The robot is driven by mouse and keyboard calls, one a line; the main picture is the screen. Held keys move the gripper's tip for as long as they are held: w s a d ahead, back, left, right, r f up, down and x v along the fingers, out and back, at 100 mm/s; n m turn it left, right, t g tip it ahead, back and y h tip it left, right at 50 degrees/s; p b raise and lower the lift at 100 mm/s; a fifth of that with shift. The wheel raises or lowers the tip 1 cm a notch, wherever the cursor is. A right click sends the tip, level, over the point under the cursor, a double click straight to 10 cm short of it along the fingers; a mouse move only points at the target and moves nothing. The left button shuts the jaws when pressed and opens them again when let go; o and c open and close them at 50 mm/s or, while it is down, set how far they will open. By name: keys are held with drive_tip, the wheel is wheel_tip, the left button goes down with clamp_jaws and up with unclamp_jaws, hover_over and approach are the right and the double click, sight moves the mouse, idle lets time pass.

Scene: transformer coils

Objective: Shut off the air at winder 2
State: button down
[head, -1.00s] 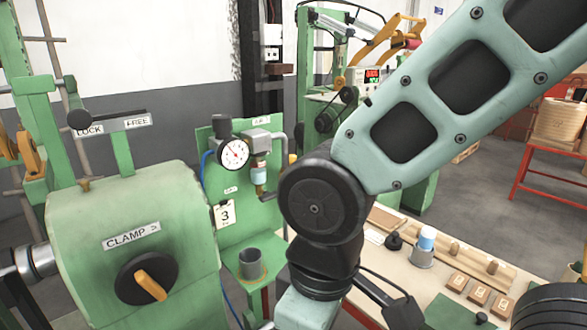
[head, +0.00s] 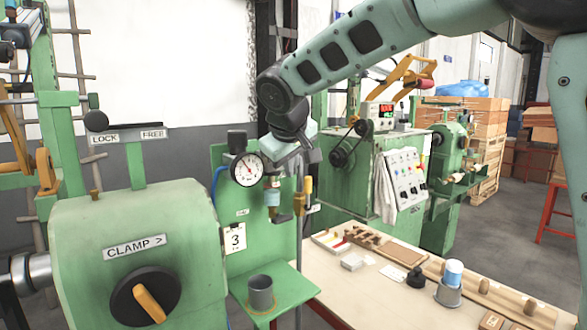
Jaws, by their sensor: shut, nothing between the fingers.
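A green air panel (head: 222,180) stands in the middle of the head view. It carries a round white dial gauge (head: 246,169), a regulator with a pale blue bowl (head: 272,197) and brass-coloured fittings. An upright yellow handle (head: 307,185) shows at the panel's right side. A card on the panel reads 3 (head: 234,238); I see no card with a 2. My gripper (head: 312,158) hangs from my wrist just above the yellow handle. It is small and partly hidden by my wrist; it is shut and empty. I cannot tell whether it touches the handle.
At the left is a green machine with a CLAMP knob (head: 145,295) and a LOCK/FREE lever (head: 96,122). A grey cup (head: 260,292) stands on the panel's shelf. A bench (head: 335,275) with small parts lies to the right. A green control cabinet (head: 355,185) stands behind it.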

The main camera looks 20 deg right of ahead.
sight(308, 193)
drive_tip(key=shift+w+d+f+p, duration=0.75)
drive_tip(key=shift+w+d+f, duration=0.6)
drive_tip(key=shift+w+f, duration=0.15)
drive_tip(key=shift+w+d+f+p, duration=0.75)
drive_tip(key=shift+w+d+f, duration=0.55)
drive_tip(key=shift+w+f, duration=0.2)
drive_tip(key=shift+r+p, duration=0.15)
drive_tip(key=shift+p, duration=0.2)
drive_tip(key=shift+d+p, duration=0.2)
drive_tip(key=shift+p, duration=0.45)
